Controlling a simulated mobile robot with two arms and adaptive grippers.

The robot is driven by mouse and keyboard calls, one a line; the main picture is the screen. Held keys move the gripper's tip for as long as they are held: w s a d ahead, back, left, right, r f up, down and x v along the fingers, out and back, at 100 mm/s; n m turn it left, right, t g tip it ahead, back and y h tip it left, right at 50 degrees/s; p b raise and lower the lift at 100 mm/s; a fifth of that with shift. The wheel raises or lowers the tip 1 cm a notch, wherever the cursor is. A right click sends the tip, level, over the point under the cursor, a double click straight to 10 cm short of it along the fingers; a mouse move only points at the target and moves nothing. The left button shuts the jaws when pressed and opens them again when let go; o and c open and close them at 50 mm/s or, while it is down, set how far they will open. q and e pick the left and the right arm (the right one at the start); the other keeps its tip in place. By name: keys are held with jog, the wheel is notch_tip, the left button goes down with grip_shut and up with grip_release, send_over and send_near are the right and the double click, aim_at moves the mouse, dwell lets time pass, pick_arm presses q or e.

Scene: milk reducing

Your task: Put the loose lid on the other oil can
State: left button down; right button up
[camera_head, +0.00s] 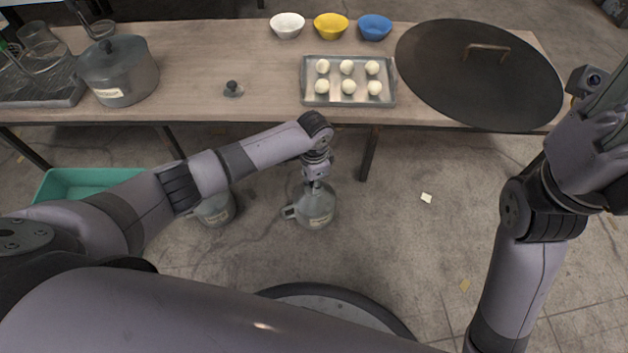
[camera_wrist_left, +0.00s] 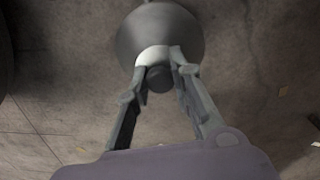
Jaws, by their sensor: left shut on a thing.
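A grey oil can (camera_head: 316,212) with a cone-shaped top and side handle is below the table, under my left gripper (camera_head: 317,186). In the left wrist view, my left gripper (camera_wrist_left: 158,68) is shut on a small dark lid (camera_wrist_left: 157,79) at the pale neck of the can (camera_wrist_left: 160,30). I cannot tell whether the lid is fully seated. A second grey can (camera_head: 216,209) stands to the left, partly hidden by my left arm. My right gripper (camera_head: 608,92) is at the right edge, cut off by the frame; its fingers are unclear.
The wooden table (camera_head: 210,60) bears a lidded pot (camera_head: 118,72), a small knobbed piece (camera_head: 233,89), a tray (camera_head: 349,100) of dough balls, three bowls and a big dark lid (camera_head: 480,80). A green crate (camera_head: 85,180) is at left. Floor right of the can is mostly clear.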

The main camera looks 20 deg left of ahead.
pick_arm(q)
jog(key=c, duration=1.8)
grip_release()
jog(key=shift+c, duration=0.2)
jog(key=o, duration=0.5)
jog(key=shift+o, duration=0.3)
jog(key=o, duration=0.4)
jog(key=shift+r, duration=0.1)
